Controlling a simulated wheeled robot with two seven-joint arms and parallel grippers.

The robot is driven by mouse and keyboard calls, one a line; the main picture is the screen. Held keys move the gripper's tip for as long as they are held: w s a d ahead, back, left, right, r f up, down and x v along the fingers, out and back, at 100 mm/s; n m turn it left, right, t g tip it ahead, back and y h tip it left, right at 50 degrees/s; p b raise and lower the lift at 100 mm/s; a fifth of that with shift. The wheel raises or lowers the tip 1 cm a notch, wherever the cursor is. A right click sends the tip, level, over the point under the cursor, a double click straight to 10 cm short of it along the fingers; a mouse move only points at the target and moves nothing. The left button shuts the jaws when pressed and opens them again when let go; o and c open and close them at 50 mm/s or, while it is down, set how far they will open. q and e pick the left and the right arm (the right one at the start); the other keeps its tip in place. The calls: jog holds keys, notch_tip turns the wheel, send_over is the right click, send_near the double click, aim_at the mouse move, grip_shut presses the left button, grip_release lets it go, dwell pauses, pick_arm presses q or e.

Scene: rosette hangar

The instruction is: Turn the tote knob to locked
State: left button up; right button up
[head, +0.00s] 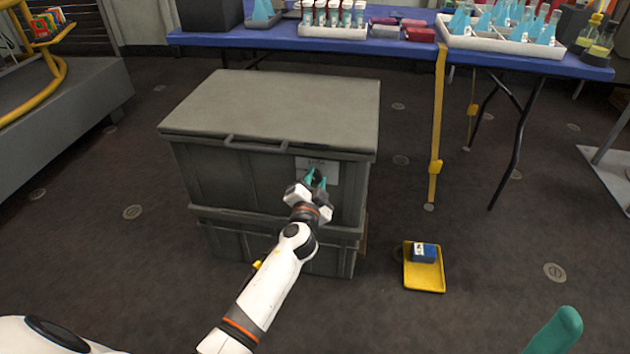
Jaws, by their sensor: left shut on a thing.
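The tote (270,100) is a large grey-green box with a closed lid and a front handle, stacked on a similar one. A pale label plate (331,165) is on the right part of its front face. My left gripper (316,179) is at this plate, its teal fingers shut on the small dark knob (317,176). The fingers hide most of the knob, and its turn angle cannot be read. A teal finger, apparently of my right gripper (556,332), shows at the bottom right edge; its opening cannot be seen.
A yellow tray (424,278) with a blue box (424,252) lies on the floor right of the tote. A blue table (400,47) with flasks and racks stands behind. A grey platform (60,110) is at the left. The floor in front is clear.

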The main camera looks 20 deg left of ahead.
pick_arm(q)
jog(key=m, duration=0.4)
jog(key=shift+f+m, duration=0.1)
jog(key=shift+m, duration=0.2)
jog(key=shift+m+p, duration=0.4)
jog(key=shift+m, duration=1.7)
jog(key=shift+f, duration=0.1)
jog(key=o, duration=0.9)
